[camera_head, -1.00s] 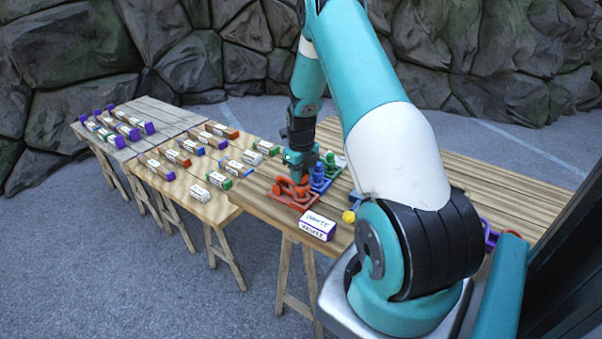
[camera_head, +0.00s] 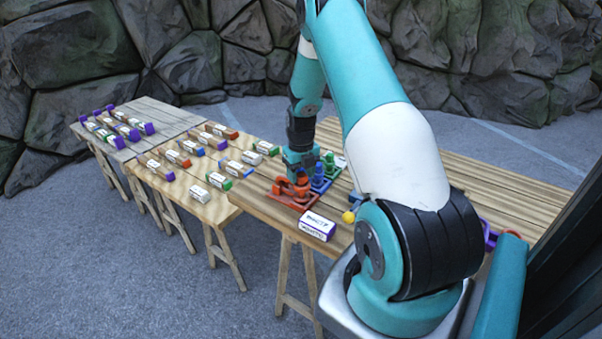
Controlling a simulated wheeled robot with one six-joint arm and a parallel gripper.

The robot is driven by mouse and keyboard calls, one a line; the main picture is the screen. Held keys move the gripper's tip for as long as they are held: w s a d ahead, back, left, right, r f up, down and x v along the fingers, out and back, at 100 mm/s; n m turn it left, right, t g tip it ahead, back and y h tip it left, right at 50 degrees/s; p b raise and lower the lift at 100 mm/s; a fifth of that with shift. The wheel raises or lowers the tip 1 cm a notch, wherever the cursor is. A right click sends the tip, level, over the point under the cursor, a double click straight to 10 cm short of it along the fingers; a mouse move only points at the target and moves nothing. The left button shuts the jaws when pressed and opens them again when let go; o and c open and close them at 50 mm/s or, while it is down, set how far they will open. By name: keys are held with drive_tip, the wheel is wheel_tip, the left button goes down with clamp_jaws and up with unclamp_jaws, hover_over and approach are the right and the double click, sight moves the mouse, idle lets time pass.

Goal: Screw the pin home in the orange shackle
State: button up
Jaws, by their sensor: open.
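The orange shackle (camera_head: 291,191) sits in its orange-red holder near the left part of the nearest table (camera_head: 262,202). The pin cannot be told apart from the shackle at this size. My gripper (camera_head: 297,173) points down right at the back of the orange shackle. Its fingertips are partly hidden behind the orange parts, and I cannot tell whether they touch the pin. I see nothing held in it.
A blue shackle (camera_head: 320,179) and a green one (camera_head: 330,161) stand just right of my gripper. Two tables with labelled blocks extend left.

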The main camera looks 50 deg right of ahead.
drive_tip(key=shift+r, duration=0.1)
drive_tip(key=shift+r+p, duration=1.6)
drive_tip(key=shift+r, duration=0.6)
drive_tip(key=shift+f, duration=0.1)
